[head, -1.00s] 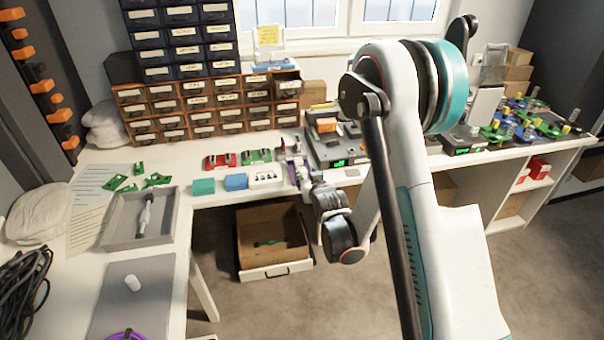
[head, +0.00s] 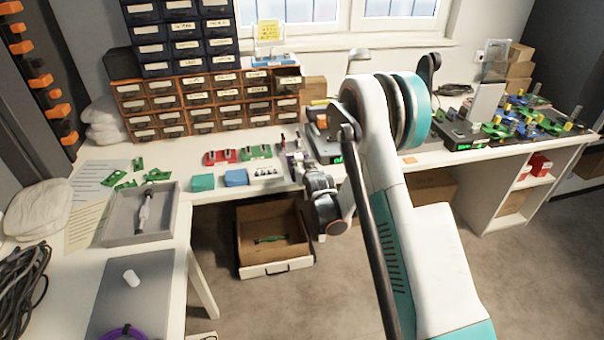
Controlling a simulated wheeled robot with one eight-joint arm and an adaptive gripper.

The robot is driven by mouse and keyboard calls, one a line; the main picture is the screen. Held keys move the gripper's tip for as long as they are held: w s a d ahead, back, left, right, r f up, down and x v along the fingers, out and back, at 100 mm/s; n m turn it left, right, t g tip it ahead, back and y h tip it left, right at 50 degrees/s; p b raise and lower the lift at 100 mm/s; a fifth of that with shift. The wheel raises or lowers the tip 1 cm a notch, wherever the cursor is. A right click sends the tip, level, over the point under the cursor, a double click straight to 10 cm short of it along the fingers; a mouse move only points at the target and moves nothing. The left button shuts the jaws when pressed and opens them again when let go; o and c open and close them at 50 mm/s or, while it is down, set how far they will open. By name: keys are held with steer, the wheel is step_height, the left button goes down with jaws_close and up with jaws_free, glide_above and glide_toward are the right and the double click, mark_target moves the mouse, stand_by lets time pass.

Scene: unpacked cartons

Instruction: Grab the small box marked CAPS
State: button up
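A small white box (head: 265,174) with dark marks on it stands at the front edge of the desk, right of a blue box (head: 236,178) and a teal box (head: 203,183). The marks are too small to read, so I cannot confirm which box says CAPS. My gripper (head: 291,146) is just right of the white box, over the desk edge, its wrist hanging in front of the desk. Its two fingers appear apart with nothing visible between them. I cannot tell whether it touches the white box.
Red parts (head: 220,157) and green parts (head: 256,152) stand behind the boxes, before the orange drawer cabinet (head: 205,105). A dark device (head: 324,147) is right of my gripper. An open drawer (head: 274,268) juts out below. A grey tray (head: 112,238) lies left.

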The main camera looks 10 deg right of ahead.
steer(key=shift+w, duration=0.2)
steer(key=c, duration=0.8)
steer(key=shift+r, duration=0.1)
